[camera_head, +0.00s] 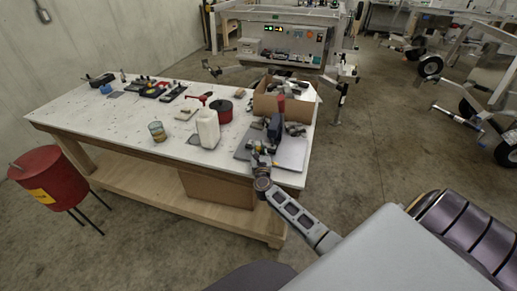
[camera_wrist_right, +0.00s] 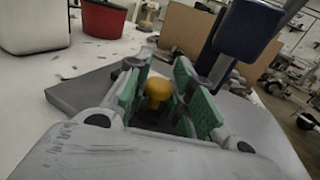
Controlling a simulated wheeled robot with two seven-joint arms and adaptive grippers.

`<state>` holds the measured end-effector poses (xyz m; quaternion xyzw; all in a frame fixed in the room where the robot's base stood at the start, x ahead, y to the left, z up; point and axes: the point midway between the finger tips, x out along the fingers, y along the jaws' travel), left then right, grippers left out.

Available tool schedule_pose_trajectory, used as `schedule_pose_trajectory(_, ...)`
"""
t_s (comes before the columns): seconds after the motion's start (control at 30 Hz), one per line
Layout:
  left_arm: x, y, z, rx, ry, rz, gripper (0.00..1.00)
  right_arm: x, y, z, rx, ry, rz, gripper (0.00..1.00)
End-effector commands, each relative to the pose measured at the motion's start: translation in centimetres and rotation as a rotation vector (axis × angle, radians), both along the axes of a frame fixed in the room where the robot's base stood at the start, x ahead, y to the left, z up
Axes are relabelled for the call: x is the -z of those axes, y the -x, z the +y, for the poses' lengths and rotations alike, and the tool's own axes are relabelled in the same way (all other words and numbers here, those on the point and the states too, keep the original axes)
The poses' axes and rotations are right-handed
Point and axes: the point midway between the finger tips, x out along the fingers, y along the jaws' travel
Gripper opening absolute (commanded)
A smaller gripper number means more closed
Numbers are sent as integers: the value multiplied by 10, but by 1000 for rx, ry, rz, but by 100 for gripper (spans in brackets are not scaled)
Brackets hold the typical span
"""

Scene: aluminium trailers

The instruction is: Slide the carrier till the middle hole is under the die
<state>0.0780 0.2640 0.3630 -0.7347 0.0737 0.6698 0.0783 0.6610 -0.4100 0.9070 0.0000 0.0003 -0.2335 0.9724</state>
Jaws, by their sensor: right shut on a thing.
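My right gripper (camera_head: 261,151) is at the near right corner of the white table, in front of a dark blue tool (camera_head: 275,129). In the right wrist view its green-padded fingers (camera_wrist_right: 160,88) are around a yellow knob (camera_wrist_right: 158,91), which I take to be the carrier's; the gripper is shut on it. The dark blue tool (camera_wrist_right: 247,31) rises just beyond, to the right. A dark grey plate (camera_wrist_right: 82,94) lies below. The carrier's holes and the die cannot be made out; the fingers and the tool hide that area. My left gripper is not in view.
An open cardboard box (camera_head: 268,103) stands behind the tool. A white jug (camera_head: 208,129), a red round container (camera_head: 224,110) and a glass jar (camera_head: 158,131) stand to the left on the table (camera_head: 130,124). A red drum (camera_head: 49,176) stands on the floor at left.

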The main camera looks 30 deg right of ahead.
Motion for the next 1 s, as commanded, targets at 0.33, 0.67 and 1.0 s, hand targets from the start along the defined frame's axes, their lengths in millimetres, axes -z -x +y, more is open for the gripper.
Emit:
schedule_pose_trajectory(0.33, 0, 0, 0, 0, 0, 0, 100, 1, 2, -1, 0, 0, 1, 0)
schedule_pose_trajectory(0.67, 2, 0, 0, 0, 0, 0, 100, 2, 25, -20, 2, -3, 1, 0)
schedule_pose_trajectory(1.0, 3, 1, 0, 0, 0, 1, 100, 0, 38, -33, 0, 0, 0, 0)
